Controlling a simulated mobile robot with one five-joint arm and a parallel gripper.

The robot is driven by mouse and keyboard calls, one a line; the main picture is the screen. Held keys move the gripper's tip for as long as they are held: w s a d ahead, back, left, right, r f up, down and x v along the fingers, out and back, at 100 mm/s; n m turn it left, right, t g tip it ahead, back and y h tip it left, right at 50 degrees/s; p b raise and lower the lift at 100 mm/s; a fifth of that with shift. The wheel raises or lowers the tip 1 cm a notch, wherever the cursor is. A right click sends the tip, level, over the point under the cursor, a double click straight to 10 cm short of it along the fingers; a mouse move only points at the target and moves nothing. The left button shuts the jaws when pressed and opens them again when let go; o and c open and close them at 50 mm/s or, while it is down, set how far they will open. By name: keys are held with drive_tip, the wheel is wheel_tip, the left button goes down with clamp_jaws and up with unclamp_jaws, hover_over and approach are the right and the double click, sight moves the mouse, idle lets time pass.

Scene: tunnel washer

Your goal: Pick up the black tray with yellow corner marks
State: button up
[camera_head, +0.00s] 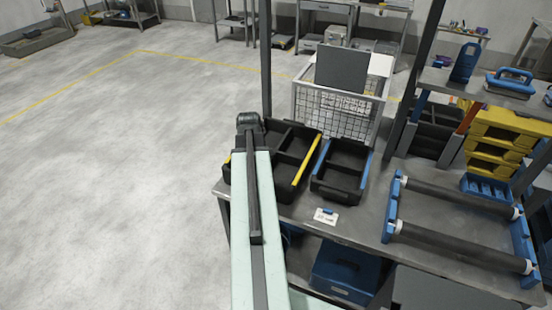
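The black tray with yellow marks (288,167) sits on the left end of the grey workbench. It has inner dividers, and a yellow strip runs along its right edge. A small bit of yellow shows at its left edge. My arm passes in front of the tray and hides part of its left side. The arm's dark end joint is at the tray's far left. I cannot make out my gripper's fingers.
A black tray with blue edge strips (340,172) stands close to the right. The workbench (372,215) also holds a small white card (326,217) and a blue-ended roller frame (455,208). A wire basket (338,112) stands behind. Open floor (130,170) lies left.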

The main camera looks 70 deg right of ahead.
drive_tip(key=shift+f, duration=0.2)
drive_tip(key=shift+c, duration=0.3)
clamp_jaws()
